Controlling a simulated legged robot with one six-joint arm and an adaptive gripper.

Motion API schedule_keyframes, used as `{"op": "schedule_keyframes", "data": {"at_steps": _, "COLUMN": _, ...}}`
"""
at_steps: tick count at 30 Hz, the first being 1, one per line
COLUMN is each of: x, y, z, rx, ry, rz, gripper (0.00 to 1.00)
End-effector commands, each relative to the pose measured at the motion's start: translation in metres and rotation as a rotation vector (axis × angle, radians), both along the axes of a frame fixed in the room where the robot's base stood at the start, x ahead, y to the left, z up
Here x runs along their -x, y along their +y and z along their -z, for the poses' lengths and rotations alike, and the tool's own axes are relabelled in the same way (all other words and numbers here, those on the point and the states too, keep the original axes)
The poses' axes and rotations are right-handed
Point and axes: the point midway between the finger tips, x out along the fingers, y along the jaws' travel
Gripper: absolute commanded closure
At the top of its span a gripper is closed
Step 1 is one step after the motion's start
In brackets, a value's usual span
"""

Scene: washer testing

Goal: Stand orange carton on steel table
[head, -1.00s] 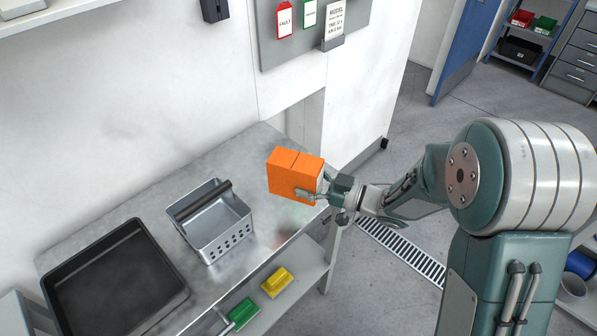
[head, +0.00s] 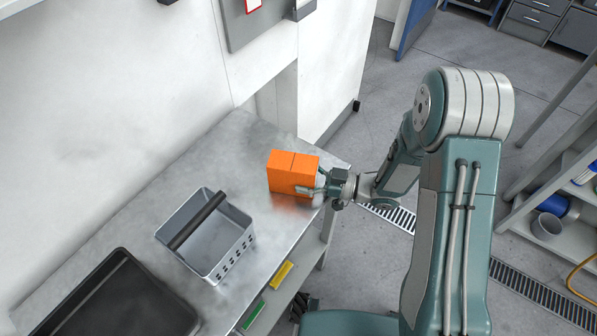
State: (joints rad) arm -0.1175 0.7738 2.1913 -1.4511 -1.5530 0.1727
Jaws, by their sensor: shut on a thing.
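The orange carton (head: 291,173) is upright at the right end of the steel table (head: 185,165). An orange reflection shows on the steel just below it, so it is on or very close to the surface; I cannot tell whether it touches. My gripper (head: 312,189) is shut on the carton from its right side, near the table's front right edge. One finger shows across the carton's front face; the other finger is hidden behind it.
A grey perforated basket (head: 228,252) with a dark handle stands left of the carton. A black tray (head: 120,305) lies farther left. Yellow (head: 282,276) and green (head: 253,314) items are on the lower shelf. Bare steel lies behind the carton, before the white wall (head: 110,90).

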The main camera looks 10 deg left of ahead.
Motion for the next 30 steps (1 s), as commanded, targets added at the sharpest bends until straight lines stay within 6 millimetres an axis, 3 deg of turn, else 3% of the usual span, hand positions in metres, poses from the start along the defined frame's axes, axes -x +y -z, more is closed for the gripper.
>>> {"op": "schedule_keyframes", "data": {"at_steps": 3, "x": 0.000, "y": -0.003, "z": 0.000, "rx": 0.001, "ry": 0.002, "rz": 0.000, "gripper": 0.73}}
{"op": "schedule_keyframes", "data": {"at_steps": 4, "x": 0.000, "y": -0.003, "z": 0.000, "rx": 0.001, "ry": 0.003, "rz": 0.000, "gripper": 0.18}}
{"op": "schedule_keyframes", "data": {"at_steps": 5, "x": 0.000, "y": -0.004, "z": 0.000, "rx": 0.000, "ry": 0.003, "rz": 0.000, "gripper": 0.05}}
{"op": "schedule_keyframes", "data": {"at_steps": 6, "x": 0.000, "y": -0.005, "z": 0.000, "rx": -0.001, "ry": 0.003, "rz": 0.000, "gripper": 0.00}}
{"op": "schedule_keyframes", "data": {"at_steps": 20, "x": 0.000, "y": -0.002, "z": 0.001, "rx": 0.005, "ry": 0.002, "rz": 0.001, "gripper": 0.00}}
{"op": "schedule_keyframes", "data": {"at_steps": 23, "x": -0.001, "y": -0.014, "z": 0.001, "rx": 0.004, "ry": 0.002, "rz": 0.004, "gripper": 0.00}}
{"op": "schedule_keyframes", "data": {"at_steps": 30, "x": -0.001, "y": -0.065, "z": -0.001, "rx": 0.000, "ry": 0.002, "rz": 0.007, "gripper": 0.00}}
